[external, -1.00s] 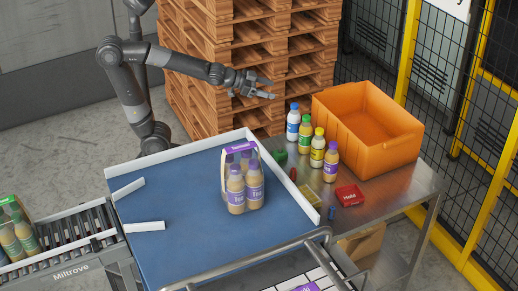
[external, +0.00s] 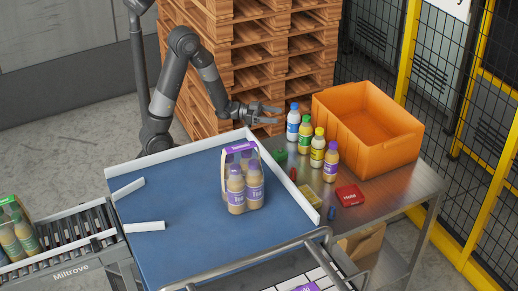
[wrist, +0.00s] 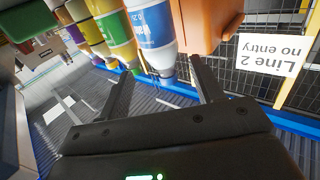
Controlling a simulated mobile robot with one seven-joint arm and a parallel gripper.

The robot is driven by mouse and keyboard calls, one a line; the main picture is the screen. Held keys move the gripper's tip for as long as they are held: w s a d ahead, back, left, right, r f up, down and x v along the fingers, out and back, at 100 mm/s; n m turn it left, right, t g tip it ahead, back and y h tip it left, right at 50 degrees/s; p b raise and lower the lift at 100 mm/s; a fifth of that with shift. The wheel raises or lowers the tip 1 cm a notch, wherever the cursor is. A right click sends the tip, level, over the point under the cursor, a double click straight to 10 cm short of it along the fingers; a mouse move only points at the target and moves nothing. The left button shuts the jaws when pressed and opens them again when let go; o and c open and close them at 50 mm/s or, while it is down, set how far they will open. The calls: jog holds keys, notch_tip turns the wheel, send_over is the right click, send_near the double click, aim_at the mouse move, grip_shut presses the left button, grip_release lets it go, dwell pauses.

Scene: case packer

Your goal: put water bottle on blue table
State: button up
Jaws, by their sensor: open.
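The water bottle (external: 293,123) is white with a blue label and blue cap. It stands upright on the metal table at the far end of a row of bottles. My gripper (external: 277,114) is open and empty, just left of the bottle at about its upper height. In the wrist view the picture is upside down, and the water bottle (wrist: 152,28) lies ahead of my open fingers (wrist: 163,82), its cap toward the gap between them. The blue table (external: 165,205) is at the left, with a carrier of tea bottles (external: 244,183) on it.
Green (external: 304,136), yellow (external: 317,149) and purple-labelled (external: 330,162) bottles stand close beside the water bottle. An orange crate (external: 388,158) is right behind them. A white rail (external: 285,186) edges the blue table. Stacked pallets (external: 240,60) stand behind my arm. The blue table's left half is clear.

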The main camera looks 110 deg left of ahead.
jog(key=w, duration=0.3)
jog(key=w+f, duration=0.1)
jog(key=w, duration=0.3)
jog(key=w+a+f, duration=0.1)
jog(key=w, duration=0.2)
jog(key=shift+w+a+f, duration=0.1)
jog(key=shift+w+f, duration=0.05)
jog(key=shift+w, duration=0.25)
jog(key=c, duration=1)
notch_tip(320, 180, up, 10)
jog(key=shift+f, duration=0.1)
jog(key=shift+c, duration=0.2)
jog(key=shift+s+a, duration=0.1)
jog(key=s+a+n+g+y, duration=0.4)
jog(key=s+a+n+y, duration=0.2)
jog(key=s+a+y, duration=0.3)
jog(key=shift+s+n+y, duration=0.3)
jog(key=shift+s+y, duration=0.1)
jog(key=shift+s, duration=0.5)
